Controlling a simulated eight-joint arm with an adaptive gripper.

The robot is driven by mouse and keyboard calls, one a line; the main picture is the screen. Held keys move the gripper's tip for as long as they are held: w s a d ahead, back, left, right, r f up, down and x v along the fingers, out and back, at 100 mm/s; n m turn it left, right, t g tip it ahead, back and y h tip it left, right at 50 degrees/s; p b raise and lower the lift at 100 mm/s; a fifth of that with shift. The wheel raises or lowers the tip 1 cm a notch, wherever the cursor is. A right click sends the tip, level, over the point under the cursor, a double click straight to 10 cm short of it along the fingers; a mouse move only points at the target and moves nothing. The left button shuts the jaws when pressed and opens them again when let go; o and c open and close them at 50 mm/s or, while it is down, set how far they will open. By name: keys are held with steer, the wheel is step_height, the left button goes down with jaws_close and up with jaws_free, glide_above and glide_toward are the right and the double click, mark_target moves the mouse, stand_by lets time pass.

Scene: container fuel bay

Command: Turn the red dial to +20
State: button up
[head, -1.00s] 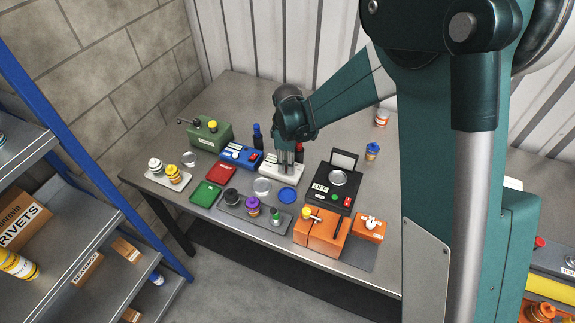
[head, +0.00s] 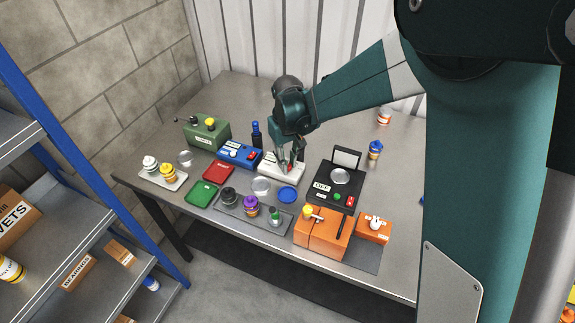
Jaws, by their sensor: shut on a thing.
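My gripper (head: 288,164) points down over the white box (head: 268,171) near the middle of the table. Its fingers are shut on the red dial (head: 291,168), of which only a small red part shows between and beside the fingers. The dial's scale and pointer are hidden or too small to read, so I cannot tell its setting.
A blue box (head: 238,154) stands to the left and a black scale-like device (head: 335,185) to the right. A dark blue bottle (head: 257,135) stands behind. A blue dish (head: 288,194) and an orange machine (head: 322,229) are in front.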

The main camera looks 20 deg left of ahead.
steer(key=m+b, duration=0.1)
steer(key=m, duration=0.4)
steer(key=shift+b, duration=0.3)
steer(key=o, duration=0.9)
steer(key=shift+r, duration=6.05)
steer(key=shift+d, duration=0.1)
